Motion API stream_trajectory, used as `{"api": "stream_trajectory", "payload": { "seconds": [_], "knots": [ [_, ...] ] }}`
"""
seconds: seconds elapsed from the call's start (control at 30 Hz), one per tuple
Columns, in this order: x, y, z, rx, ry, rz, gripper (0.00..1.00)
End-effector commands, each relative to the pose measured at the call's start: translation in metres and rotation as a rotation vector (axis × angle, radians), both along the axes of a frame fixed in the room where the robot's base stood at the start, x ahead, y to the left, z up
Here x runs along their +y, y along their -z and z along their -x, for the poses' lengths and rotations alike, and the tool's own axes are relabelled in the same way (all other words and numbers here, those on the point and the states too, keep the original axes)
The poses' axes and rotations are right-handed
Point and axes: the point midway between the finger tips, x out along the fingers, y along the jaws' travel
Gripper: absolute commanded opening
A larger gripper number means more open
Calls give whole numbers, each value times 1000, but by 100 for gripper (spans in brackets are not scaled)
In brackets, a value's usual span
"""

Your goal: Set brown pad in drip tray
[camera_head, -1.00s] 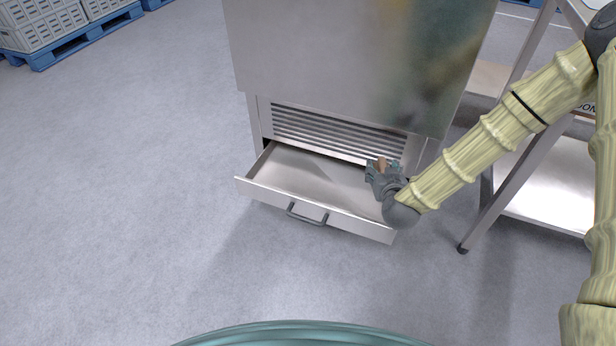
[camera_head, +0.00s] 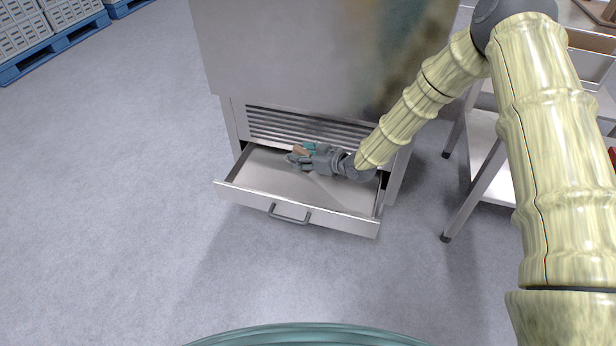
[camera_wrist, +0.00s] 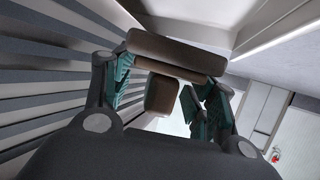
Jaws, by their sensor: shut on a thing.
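The brown pad (camera_head: 300,150) is held in my gripper (camera_head: 303,154), whose jaws are shut on it. In the wrist view the brown pad (camera_wrist: 178,52) sits between and beyond the teal finger pads of my gripper (camera_wrist: 162,90). A second brown face shows lower between the fingers; I cannot tell if it is part of the same pad. The drip tray (camera_head: 262,187) is a pulled-out steel drawer with a dark front handle. My gripper is over the rear middle of the tray. How high the pad is above the tray floor is hard to tell.
The steel cabinet (camera_head: 310,60) stands right above and behind the tray, with a slatted grille (camera_head: 275,123) close to my gripper. A steel shelf stand (camera_head: 478,185) is at right. Blue pallets with grey crates (camera_head: 40,40) are far left. The floor at left is clear.

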Motion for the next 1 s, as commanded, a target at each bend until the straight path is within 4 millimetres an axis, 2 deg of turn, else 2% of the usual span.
{"api": "stream_trajectory", "payload": {
  "seconds": [0.33, 0.57, 0.8, 1.0],
  "knots": [
    [0, 54, 0, 2, 0, -1, 14],
    [0, 68, 0, 0, 0, 0, 14],
    [0, 97, 0, 0, 0, 0, 14],
    [1, 96, 0, -1, 0, -1, 14]
  ]
}}
